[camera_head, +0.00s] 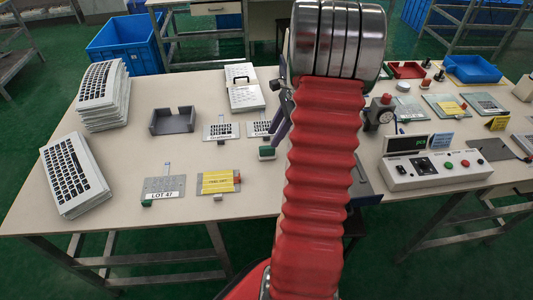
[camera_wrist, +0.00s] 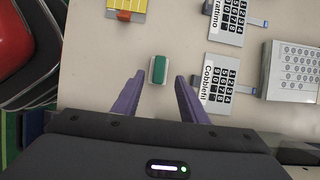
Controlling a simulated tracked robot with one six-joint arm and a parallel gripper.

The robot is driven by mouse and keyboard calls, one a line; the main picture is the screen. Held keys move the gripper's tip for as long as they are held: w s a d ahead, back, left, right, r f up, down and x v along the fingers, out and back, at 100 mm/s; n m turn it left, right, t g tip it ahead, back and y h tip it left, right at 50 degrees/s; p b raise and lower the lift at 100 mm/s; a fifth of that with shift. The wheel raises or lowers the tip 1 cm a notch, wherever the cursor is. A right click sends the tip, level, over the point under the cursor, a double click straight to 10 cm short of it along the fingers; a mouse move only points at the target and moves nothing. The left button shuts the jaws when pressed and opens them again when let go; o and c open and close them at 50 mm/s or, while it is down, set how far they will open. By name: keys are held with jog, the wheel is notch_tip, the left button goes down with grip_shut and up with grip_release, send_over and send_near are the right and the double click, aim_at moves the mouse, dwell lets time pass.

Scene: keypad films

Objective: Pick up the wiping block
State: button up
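The wiping block (camera_wrist: 159,70), green on top with a white edge, lies on the table in the wrist view. It also shows in the head view (camera_head: 267,152), left of my red arm. My gripper (camera_wrist: 160,76) is open, with its two purple fingers apart. In the wrist view the block appears between the fingertips, with a gap on each side, and neither finger touches it. I cannot tell how high the fingers are above the table. In the head view my arm hides most of the gripper; only a purple finger shows.
Two keypad films (camera_wrist: 215,77) lie right of the block in the wrist view, close to my right finger. A yellow plate (camera_head: 218,182) lies to its left in the head view. A grey holder (camera_head: 172,121) and a control box (camera_head: 437,166) stand farther off. Bare table surrounds the block.

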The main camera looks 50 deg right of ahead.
aim_at(267, 147)
jog(key=shift+x, duration=1.05)
jog(key=shift+x, duration=2.55)
jog(key=shift+a, duration=0.1)
jog(key=shift+c, duration=0.6)
jog(key=c, duration=0.6)
